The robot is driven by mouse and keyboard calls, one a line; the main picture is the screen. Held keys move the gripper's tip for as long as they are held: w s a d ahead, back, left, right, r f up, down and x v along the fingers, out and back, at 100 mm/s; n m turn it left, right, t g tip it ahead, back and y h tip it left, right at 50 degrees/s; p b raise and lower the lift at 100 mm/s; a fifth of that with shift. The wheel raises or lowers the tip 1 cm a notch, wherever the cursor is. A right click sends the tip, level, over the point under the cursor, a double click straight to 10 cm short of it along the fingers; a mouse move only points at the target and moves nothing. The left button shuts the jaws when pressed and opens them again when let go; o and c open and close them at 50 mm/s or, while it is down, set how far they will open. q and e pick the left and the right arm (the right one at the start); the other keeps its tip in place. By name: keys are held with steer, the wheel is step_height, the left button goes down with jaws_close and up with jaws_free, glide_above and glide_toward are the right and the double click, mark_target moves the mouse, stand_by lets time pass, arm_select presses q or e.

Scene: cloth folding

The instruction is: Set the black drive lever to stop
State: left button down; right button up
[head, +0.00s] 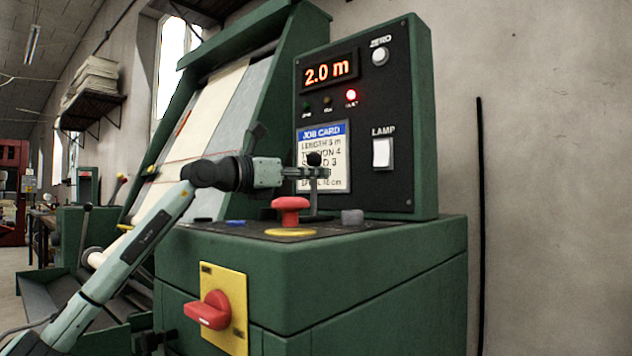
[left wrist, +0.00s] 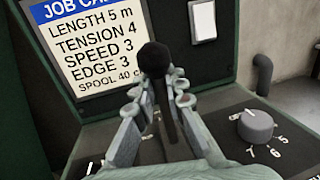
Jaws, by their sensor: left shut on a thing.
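The black drive lever (head: 314,159) stands up from the machine's deck, its round black knob in front of the job card. My left gripper (head: 318,173) reaches it from the left, just below the knob. In the left wrist view the lever's black knob (left wrist: 154,58) rises above the fingers of my left gripper (left wrist: 158,98), which are shut on its stem from both sides. The deck markings around the lever's foot are mostly hidden by the gripper, so its set position cannot be read. My right gripper is not in view.
A red mushroom button (head: 290,204) stands close below the gripper. A grey dial (left wrist: 255,126) sits right of the lever. The control panel (head: 395,65) rises behind, with a display (head: 331,69) reading 2.0 m and a red lamp (head: 351,95) lit. A red rotary switch (head: 208,311) is on the front.

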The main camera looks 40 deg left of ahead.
arm_select(q)
steer(key=shift+s+a+r, duration=0.15)
steer(key=shift+r, duration=0.25)
steer(key=c, duration=1.5)
jaws_free()
steer(key=shift+f, duration=0.15)
steer(key=v, duration=0.4)
steer(key=shift+s+f, duration=0.15)
steer(key=shift+v, duration=3.8)
